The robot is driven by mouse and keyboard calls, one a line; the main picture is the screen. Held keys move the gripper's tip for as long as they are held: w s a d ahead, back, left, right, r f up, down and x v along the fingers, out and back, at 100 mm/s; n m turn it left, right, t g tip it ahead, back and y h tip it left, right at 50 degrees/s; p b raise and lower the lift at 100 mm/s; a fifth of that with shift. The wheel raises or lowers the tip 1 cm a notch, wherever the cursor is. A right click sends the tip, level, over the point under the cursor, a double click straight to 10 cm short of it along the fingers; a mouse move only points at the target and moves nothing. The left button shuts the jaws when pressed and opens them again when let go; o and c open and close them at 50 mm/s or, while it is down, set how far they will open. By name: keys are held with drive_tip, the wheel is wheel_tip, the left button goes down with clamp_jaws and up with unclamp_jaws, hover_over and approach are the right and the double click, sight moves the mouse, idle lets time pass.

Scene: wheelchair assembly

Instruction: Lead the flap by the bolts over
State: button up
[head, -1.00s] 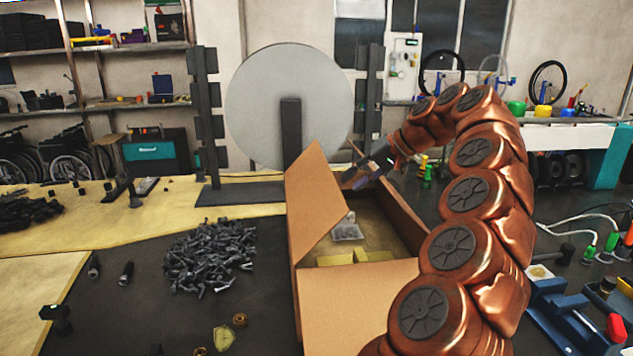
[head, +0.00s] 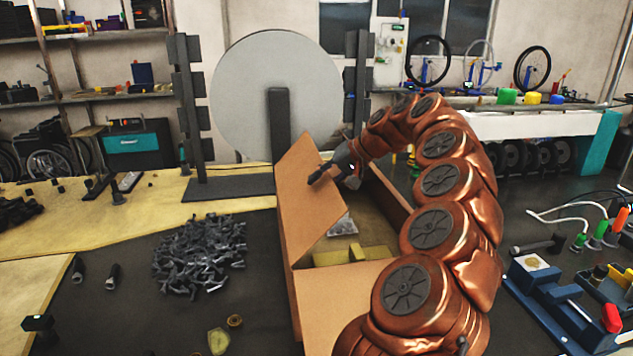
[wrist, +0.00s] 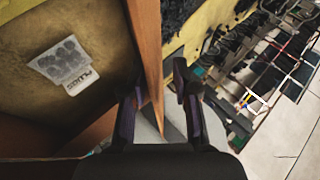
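The open cardboard box stands on the dark mat. Its left flap (head: 308,200), on the side of the bolts (head: 200,255), stands up at a slant. My gripper (head: 332,176) is at the upper right edge of this flap, one dark finger showing in front of its face. In the wrist view the flap (wrist: 148,50) runs edge-on between the two spread fingers of my gripper (wrist: 158,92). The left finger is on the box's inner side, close to the flap; a gap shows to the right finger. Whether either finger touches is unclear.
The near flap (head: 345,290) is folded outward. A large grey disc (head: 250,90) on a stand is behind. Blue tool holders (head: 560,300) are at right.

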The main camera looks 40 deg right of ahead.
drive_tip(key=shift+w+a+f, duration=0.2)
drive_tip(key=shift+w+f, duration=0.2)
drive_tip(key=shift+w, duration=0.05)
drive_tip(key=shift+c, duration=0.3)
clamp_jaws()
